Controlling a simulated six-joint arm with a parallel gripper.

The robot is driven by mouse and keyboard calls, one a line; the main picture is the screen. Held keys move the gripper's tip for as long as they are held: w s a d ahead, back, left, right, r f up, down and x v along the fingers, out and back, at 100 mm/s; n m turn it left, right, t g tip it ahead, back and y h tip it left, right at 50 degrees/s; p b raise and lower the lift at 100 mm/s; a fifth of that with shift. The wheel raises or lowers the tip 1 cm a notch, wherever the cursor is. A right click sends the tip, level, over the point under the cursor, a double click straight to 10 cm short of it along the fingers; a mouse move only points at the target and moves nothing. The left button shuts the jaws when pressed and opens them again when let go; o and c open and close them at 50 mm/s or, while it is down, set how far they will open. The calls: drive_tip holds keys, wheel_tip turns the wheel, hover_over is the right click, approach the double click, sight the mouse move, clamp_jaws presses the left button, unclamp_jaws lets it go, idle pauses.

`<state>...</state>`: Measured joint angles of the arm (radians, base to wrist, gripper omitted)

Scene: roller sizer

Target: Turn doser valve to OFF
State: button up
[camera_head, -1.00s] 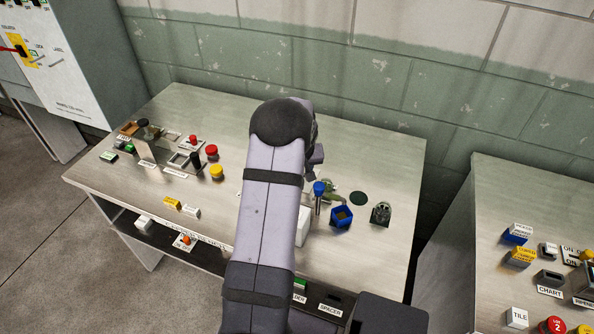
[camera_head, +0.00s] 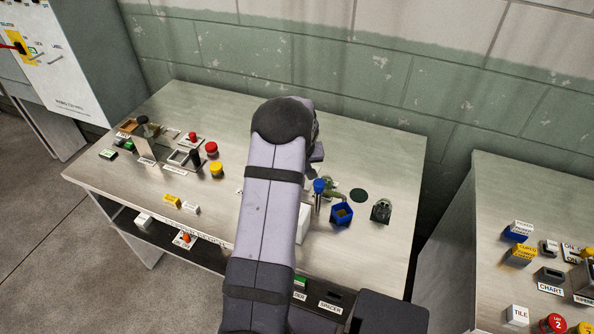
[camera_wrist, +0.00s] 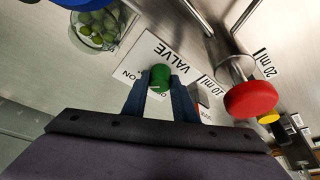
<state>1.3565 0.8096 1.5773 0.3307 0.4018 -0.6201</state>
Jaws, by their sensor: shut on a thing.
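In the wrist view, the doser valve shows as a green knob (camera_wrist: 160,73) on a white plate (camera_wrist: 146,50) lettered VALVE and ON. My gripper (camera_wrist: 160,79) is shut on the green knob, with one dark finger on each side of it. Part of the plate's lettering near the fingers is covered, so I cannot read the OFF mark or tell the exact setting. In the head view, my own arm hides the valve and the gripper's fingertips.
In the wrist view, a red knob (camera_wrist: 250,98) stands close on the right near the 10 ml and 20 ml labels, with a yellow knob (camera_wrist: 268,117) behind. A clear container of green balls (camera_wrist: 97,27) is at upper left. A blue box (camera_head: 342,214) sits right of my arm.

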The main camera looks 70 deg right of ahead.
drive_tip(key=n+b, duration=0.1)
drive_tip(key=b, duration=0.2)
drive_tip(key=n+t+b, duration=0.1)
drive_tip(key=n+b, duration=0.1)
drive_tip(key=b, duration=0.1)
drive_tip(key=shift+s+d+f+y, duration=0.1)
drive_tip(key=shift+d+f+y, duration=0.05)
drive_tip(key=shift+f+y, duration=0.2)
drive_tip(key=n+b, duration=0.1)
drive_tip(key=n+y+b, duration=0.1)
drive_tip(key=n, duration=0.1)
drive_tip(key=shift+s+d+r+n+t+b, duration=0.1)
drive_tip(key=shift+r+n+t+b, duration=0.1)
drive_tip(key=shift+n+t+b, duration=0.15)
drive_tip(key=n, duration=0.1)
drive_tip(key=n+y, duration=0.1)
drive_tip(key=n, duration=0.1)
drive_tip(key=n+y, duration=0.1)
drive_tip(key=shift+d+r+n+t+p, duration=0.1)
drive_tip(key=shift+r+n+t+p, duration=0.2)
drive_tip(key=shift+p, duration=0.1)
drive_tip(key=shift+d+n+y+p, duration=0.1)
drive_tip(key=shift+n+y+p, duration=0.35)
drive_tip(key=shift+n+p, duration=0.65)
drive_tip(key=shift+n+y+p, duration=0.5)
drive_tip(key=shift+n+p, duration=0.35)
drive_tip(key=shift+n, duration=0.3)
drive_tip(key=shift+f, duration=0.1)
drive_tip(key=o, duration=1)
